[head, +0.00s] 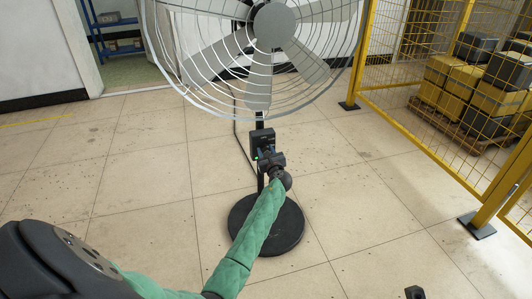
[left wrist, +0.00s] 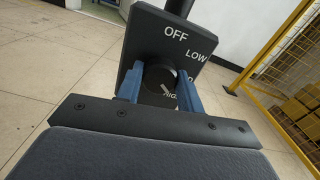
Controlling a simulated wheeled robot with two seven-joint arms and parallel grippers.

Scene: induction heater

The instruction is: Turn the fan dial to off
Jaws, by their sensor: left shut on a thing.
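The floor fan (head: 273,26) stands ahead with a black control box (head: 262,138) on its pole. In the left wrist view the box's dark panel (left wrist: 150,38) is printed OFF at the top and LOW to its right; further lettering lower down is partly covered. The round black dial (left wrist: 158,86) sits on this panel, with a white mark on it. My left gripper (head: 268,160) is at the box. Its blue fingers (left wrist: 159,88) are shut on the dial, one on each side. A small black part at the bottom edge of the head view may be my right gripper (head: 414,293).
The fan's round black base (head: 266,228) rests on the tiled floor. A yellow mesh fence (head: 425,85) runs along the right, with stacked boxes (head: 470,75) on a pallet behind it. A blue shelf (head: 112,25) stands through the doorway at the back left. Floor around the fan is clear.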

